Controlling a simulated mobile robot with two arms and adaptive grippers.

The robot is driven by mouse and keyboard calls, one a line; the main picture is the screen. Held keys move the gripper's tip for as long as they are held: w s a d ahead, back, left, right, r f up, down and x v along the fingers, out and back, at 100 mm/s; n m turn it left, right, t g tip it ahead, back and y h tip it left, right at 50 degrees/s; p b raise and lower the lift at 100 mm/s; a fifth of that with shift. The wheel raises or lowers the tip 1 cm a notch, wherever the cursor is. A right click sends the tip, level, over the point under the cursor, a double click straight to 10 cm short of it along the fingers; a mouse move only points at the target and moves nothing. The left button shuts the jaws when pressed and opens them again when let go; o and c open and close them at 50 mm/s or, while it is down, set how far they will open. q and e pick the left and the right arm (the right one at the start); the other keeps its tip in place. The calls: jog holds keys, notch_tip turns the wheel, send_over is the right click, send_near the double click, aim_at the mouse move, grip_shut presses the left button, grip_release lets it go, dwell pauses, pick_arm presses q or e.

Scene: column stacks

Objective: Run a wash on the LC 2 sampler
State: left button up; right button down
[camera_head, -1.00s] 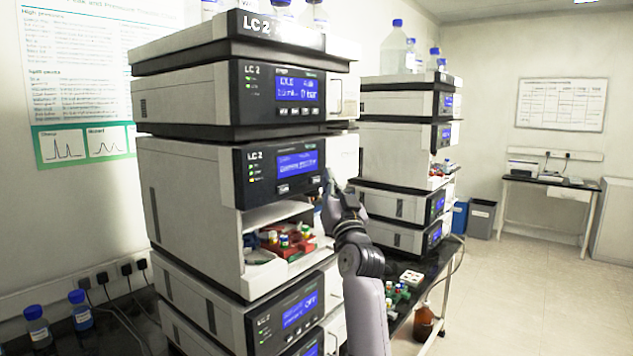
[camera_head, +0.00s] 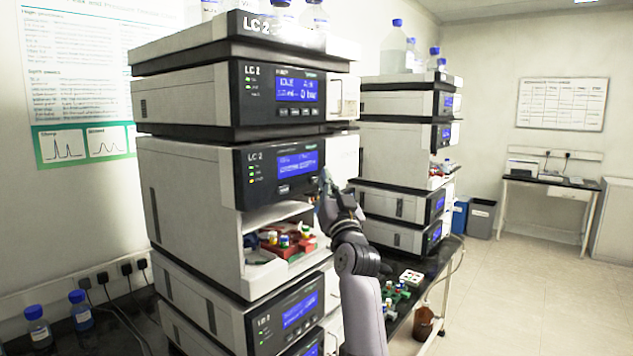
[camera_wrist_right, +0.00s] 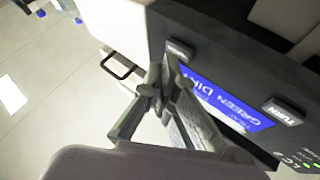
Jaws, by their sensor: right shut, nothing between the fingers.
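The LC 2 sampler (camera_head: 195,175) is the module with an open bay in the middle of the near stack. Its blue screen (camera_head: 297,164) is lit, with small text I cannot read. The screen (camera_wrist_right: 225,100) also shows large in the right wrist view, its text partly covered by a finger. Two buttons sit below the screen: one that seems to read RUN (camera_wrist_right: 283,112) and another button (camera_wrist_right: 180,50) whose label I cannot read. My right gripper (camera_head: 324,179) is shut and empty, its tips close to that second button; contact cannot be told. My left gripper is out of view.
Coloured vials (camera_head: 284,240) stand on a red rack in the sampler's open bay. The LC 2 pump (camera_head: 297,92) is above, another module (camera_head: 298,312) below. A second stack (camera_head: 390,140) stands behind. Vials (camera_head: 398,288) lie on the bench. Floor to the right is free.

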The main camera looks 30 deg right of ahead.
jog(key=shift+w+a, duration=0.15)
jog(key=shift+w, duration=0.25)
dwell(0.5)
jog(key=shift+s, duration=0.15)
jog(key=shift+s+d, duration=0.35)
jog(key=shift+s, duration=0.3)
jog(key=s, duration=0.1)
jog(key=s+d, duration=0.1)
jog(key=s, duration=0.1)
jog(key=s+d, duration=0.1)
jog(key=shift+s+p, duration=0.3)
jog(key=shift+p, duration=0.1)
jog(key=shift+a, duration=0.1)
dwell(0.7)
